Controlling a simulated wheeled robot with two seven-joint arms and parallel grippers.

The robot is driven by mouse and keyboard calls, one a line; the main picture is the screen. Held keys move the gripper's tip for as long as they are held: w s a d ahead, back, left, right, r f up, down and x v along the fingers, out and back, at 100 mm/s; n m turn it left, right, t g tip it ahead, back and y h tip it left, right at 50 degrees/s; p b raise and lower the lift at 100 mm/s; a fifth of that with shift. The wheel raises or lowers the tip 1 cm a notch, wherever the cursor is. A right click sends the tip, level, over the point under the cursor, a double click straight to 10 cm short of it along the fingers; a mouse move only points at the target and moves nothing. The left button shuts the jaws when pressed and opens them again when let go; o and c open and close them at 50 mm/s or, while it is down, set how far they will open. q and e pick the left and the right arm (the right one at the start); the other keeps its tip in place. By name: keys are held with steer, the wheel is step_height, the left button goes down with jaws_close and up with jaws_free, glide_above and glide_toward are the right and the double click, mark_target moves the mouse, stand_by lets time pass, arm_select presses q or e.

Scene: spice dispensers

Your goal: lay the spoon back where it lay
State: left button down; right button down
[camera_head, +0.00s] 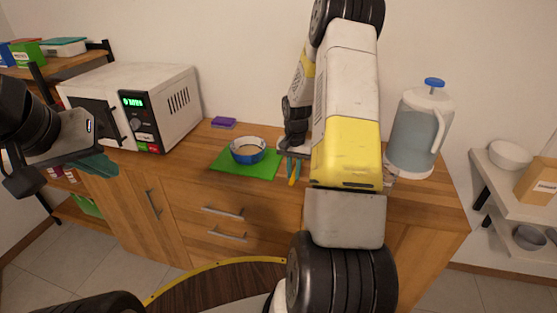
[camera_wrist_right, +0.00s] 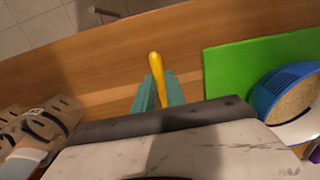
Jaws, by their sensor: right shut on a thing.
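A spoon with a yellow handle (camera_wrist_right: 155,62) shows in the right wrist view between the teal fingers of my right gripper (camera_wrist_right: 158,92), which is shut on it. In the head view the yellow handle (camera_head: 292,180) shows below my right gripper (camera_head: 290,160), near the counter's front edge, right of the green mat. The spoon's other end is hidden. I cannot tell whether it touches the counter. My left gripper (camera_head: 98,164), with teal fingers, is at the far left in front of the microwave and cabinet; its opening is unclear.
A blue and white bowl (camera_head: 248,150) with brownish contents sits on the green mat (camera_head: 222,163). A purple block (camera_head: 223,122), microwave (camera_head: 150,100) and water jug (camera_head: 415,132) stand on the counter. Beige-and-dark objects (camera_wrist_right: 45,122) are at the wrist view's left. My right arm hides part of the counter.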

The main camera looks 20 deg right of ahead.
steer(key=shift+f, duration=0.2)
steer(key=c, duration=1.4)
jaws_free()
step_height(320, 180, up, 12)
steer(key=r, duration=0.1)
steer(key=s+a+r+n+t, duration=0.1)
steer(key=s+a+r+n, duration=0.1)
steer(key=s+a+r, duration=0.35)
steer(key=s+a+r+n+t, duration=0.1)
steer(key=s+a+r+t, duration=0.15)
steer(key=r, duration=0.55)
steer(key=shift+s+a+r+n+t+y, duration=0.4)
steer(key=shift+s+a+r+n, duration=0.7)
steer(key=shift+s, duration=1.65)
steer(key=shift+s+a+r+n+t+y, duration=0.5)
steer(key=shift+s+a, duration=0.95)
steer(key=shift+s, duration=1.35)
steer(key=shift+s+a+r+n+t+y, duration=0.2)
steer(key=shift+s+a+r+n+t, duration=0.7)
steer(key=shift+s, duration=1.85)
steer(key=shift+a+r+m+g, duration=0.2)
steer(key=shift+a+m+g, duration=0.1)
steer(key=shift+a+g, duration=0.15)
